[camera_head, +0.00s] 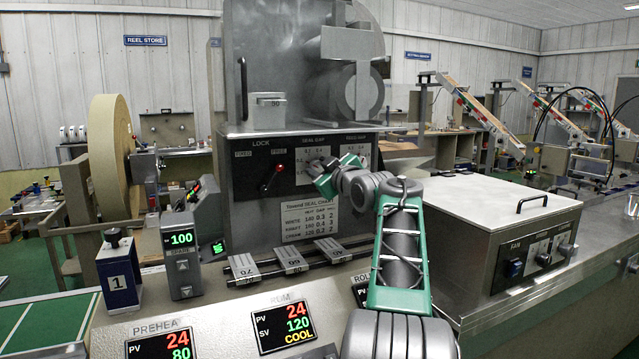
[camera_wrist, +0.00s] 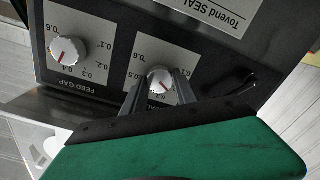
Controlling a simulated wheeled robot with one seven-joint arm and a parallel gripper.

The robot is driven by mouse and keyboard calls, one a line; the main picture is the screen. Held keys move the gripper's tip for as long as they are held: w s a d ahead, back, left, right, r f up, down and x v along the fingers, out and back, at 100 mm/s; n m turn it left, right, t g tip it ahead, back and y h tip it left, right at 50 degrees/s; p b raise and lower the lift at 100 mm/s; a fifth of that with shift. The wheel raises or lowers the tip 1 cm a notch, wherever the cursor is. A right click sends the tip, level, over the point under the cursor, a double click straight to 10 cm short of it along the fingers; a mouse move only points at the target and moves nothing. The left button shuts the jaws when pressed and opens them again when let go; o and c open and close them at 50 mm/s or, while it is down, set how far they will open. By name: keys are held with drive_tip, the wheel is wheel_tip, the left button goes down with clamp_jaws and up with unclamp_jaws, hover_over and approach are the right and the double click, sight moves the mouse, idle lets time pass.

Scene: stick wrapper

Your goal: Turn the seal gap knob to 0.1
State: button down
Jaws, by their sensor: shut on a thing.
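The seal gap knob (camera_wrist: 160,79) is a round white dial with a red pointer line, seen upside down in the wrist view. My gripper (camera_wrist: 158,88) has a dark finger on each side of the knob and is shut on it. In the head view my gripper (camera_head: 322,173) is at the seal gap panel (camera_head: 311,151) and covers the knob.
The feed gap knob (camera_wrist: 68,50) is beside it on the same panel. A red-lit lock switch (camera_head: 272,178) is left of my gripper in the head view. A seal chart plate (camera_head: 309,217) and sliding blocks (camera_head: 289,260) are below. A white-topped fan box (camera_head: 495,215) stands at the right.

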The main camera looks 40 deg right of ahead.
drive_tip(key=n+b, duration=0.4)
drive_tip(key=n, duration=0.2)
drive_tip(key=shift+f, duration=0.2)
drive_tip(key=shift+r+n+b, duration=0.15)
drive_tip(key=shift+n+b, duration=1)
drive_tip(key=shift+n, duration=0.95)
drive_tip(key=shift+a, duration=0.1)
drive_tip(key=c, duration=1)
unclamp_jaws()
drive_tip(key=shift+o, duration=0.2)
drive_tip(key=shift+s, duration=0.1)
drive_tip(key=b+v, duration=0.2)
drive_tip(key=v, duration=0.5)
drive_tip(key=shift+s, duration=0.25)
